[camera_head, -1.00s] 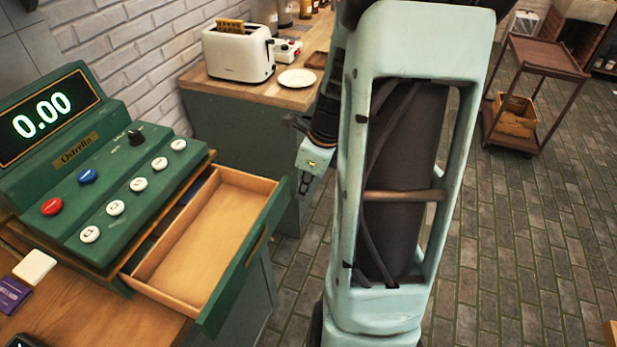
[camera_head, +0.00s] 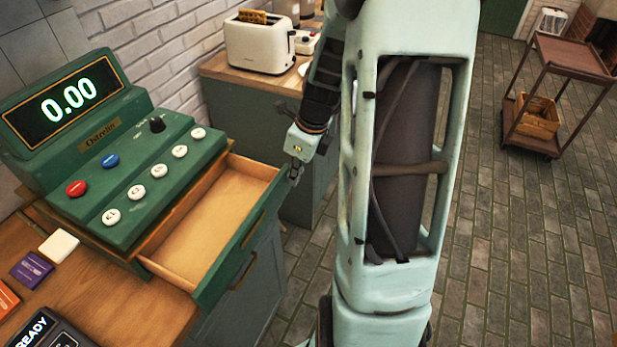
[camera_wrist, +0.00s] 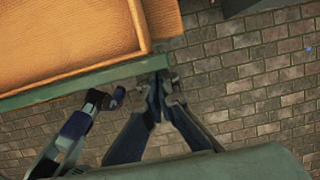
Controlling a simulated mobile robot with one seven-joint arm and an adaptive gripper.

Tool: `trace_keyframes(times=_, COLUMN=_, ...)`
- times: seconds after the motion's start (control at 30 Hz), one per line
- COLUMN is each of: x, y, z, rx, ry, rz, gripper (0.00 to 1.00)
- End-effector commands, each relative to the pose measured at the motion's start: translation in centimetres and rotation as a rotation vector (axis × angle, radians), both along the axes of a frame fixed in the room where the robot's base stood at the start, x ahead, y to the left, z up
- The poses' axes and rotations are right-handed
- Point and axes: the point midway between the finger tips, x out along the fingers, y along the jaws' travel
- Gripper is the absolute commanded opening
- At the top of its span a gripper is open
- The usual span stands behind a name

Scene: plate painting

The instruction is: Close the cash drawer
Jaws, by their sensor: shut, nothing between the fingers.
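The green cash register (camera_head: 125,150) stands on the wooden counter with its display reading 0.00. Its cash drawer (camera_head: 215,225) is pulled out, with an empty wooden inside and a green front panel. My gripper (camera_head: 293,174) is shut and empty, pointing down by the far right corner of the drawer front. In the wrist view, my gripper (camera_wrist: 162,92) is beside the outer face of the green drawer front (camera_wrist: 85,80), close to it. I cannot tell whether they touch.
A white card (camera_head: 59,245), a purple card (camera_head: 31,269) and a black card terminal (camera_head: 52,335) lie left of the drawer. A toaster (camera_head: 260,45) stands on the back counter. A brown trolley (camera_head: 560,95) stands at right; the tiled floor between is open.

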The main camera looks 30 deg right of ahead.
Motion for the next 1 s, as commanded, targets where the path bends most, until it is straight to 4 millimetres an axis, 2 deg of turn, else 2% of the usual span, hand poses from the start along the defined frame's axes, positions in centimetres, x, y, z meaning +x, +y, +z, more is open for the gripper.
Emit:
trace_keyframes(times=0.2, x=4.6, y=3.5, z=0.3, rx=0.001, ry=-0.001, rz=0.008, gripper=0.0)
trace_keyframes(times=0.5, x=9.8, y=7.2, z=0.2, rx=-0.001, ry=-0.001, rz=0.005, gripper=0.0)
trace_keyframes(times=0.7, x=11.8, y=8.6, z=0.2, rx=-0.001, ry=-0.002, rz=0.002, gripper=0.0)
trace_keyframes(times=1.0, x=12.7, y=9.2, z=0.1, rx=0.001, ry=-0.004, rz=0.0, gripper=0.0)
